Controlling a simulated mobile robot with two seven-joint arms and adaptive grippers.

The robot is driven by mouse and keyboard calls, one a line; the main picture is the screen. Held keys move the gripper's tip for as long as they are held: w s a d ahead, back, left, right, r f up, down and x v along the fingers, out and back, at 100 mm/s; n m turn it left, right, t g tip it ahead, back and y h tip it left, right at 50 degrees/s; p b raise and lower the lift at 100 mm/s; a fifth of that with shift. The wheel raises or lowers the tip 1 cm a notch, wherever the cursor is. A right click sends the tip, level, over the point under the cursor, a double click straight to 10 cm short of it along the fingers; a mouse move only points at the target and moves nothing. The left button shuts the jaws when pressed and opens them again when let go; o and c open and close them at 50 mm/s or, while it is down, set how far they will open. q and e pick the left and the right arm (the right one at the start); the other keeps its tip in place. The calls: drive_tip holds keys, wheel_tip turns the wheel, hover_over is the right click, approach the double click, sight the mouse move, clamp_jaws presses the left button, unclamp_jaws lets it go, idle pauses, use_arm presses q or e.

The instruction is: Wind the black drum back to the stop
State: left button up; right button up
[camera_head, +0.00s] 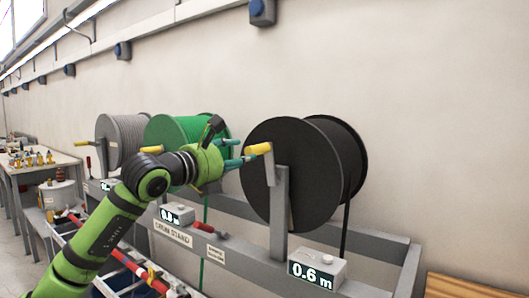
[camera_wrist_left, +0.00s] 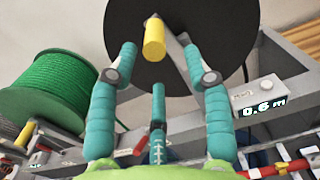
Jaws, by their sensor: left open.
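The black drum (camera_head: 292,185) stands on the frame at the right, with a grey crank arm (camera_head: 270,169) and a yellow handle (camera_head: 258,149) on its near face. The drum (camera_wrist_left: 226,28) and handle (camera_wrist_left: 154,38) also show in the left wrist view. My left gripper (camera_head: 240,153) is open just left of the handle. In the left wrist view its teal fingers (camera_wrist_left: 158,58) spread on either side of the handle, with a third finger below. Whether any finger touches the handle cannot be told. The counter (camera_head: 315,270) below the drum reads 0.6 m. No stop can be made out.
A green drum (camera_head: 180,131) and a grey drum (camera_head: 122,137) stand to the left on the same drum stand (camera_head: 240,256). Another counter (camera_head: 175,213) and a red-handled part (camera_head: 209,230) sit along the front rail. A workbench (camera_head: 38,162) is at far left.

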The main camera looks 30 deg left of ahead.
sight(256, 151)
use_arm(q)
drive_tip(key=shift+y, duration=0.3)
drive_tip(key=w+p, duration=0.1)
drive_tip(key=w, duration=0.1)
drive_tip(key=w+p, duration=0.1)
drive_tip(key=w, duration=0.1)
drive_tip(key=w+p, duration=0.2)
drive_tip(key=shift+w+r, duration=0.1)
drive_tip(key=shift+r, duration=0.2)
drive_tip(key=shift+w, duration=0.35)
drive_tip(key=shift+w+f, duration=0.3)
drive_tip(key=shift+w, duration=0.3)
drive_tip(key=shift+s, duration=0.15)
clamp_jaws()
